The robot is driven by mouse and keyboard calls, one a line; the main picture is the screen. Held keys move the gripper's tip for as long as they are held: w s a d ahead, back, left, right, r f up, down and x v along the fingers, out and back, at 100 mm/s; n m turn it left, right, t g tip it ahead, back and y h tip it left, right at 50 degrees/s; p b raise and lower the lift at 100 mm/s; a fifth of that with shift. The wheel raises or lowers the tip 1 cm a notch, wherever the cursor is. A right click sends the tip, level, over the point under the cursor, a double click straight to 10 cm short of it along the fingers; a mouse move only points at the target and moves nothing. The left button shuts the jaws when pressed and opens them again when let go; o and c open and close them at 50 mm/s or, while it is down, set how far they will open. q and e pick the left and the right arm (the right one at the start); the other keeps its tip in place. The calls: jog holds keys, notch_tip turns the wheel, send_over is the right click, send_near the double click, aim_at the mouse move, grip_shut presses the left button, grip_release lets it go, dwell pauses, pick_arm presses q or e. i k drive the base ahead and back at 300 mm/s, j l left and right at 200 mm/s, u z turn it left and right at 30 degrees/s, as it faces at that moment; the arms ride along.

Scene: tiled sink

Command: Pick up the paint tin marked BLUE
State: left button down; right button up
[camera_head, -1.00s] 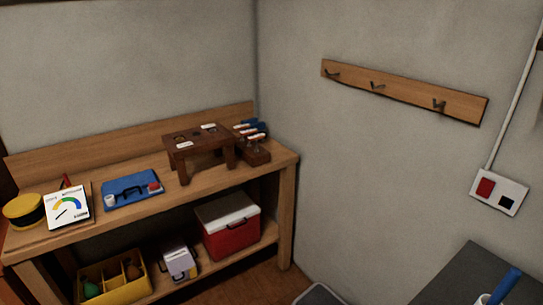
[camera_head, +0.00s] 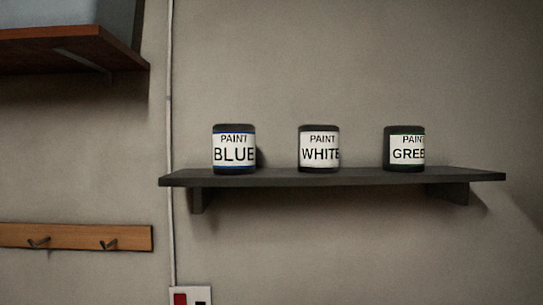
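The paint tin marked BLUE (camera_head: 234,150) stands upright on a dark wall shelf (camera_head: 330,179), near the shelf's left end. It is dark with a white label edged in blue. To its right on the same shelf stand a tin marked WHITE (camera_head: 319,150) and a tin whose label reads GREE, its last part out of sight (camera_head: 405,150). The tins stand apart from each other with gaps between them. Neither of my grippers shows in the head view.
A wooden shelf (camera_head: 75,48) with a grey container (camera_head: 65,14) juts out at the upper left. A hook rail (camera_head: 75,237) is on the wall at the lower left. A vertical pipe (camera_head: 170,120) runs down to a socket plate (camera_head: 190,296). The wall below the dark shelf is bare.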

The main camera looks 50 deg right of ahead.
aim_at(233, 145)
jog(key=z, duration=1.7)
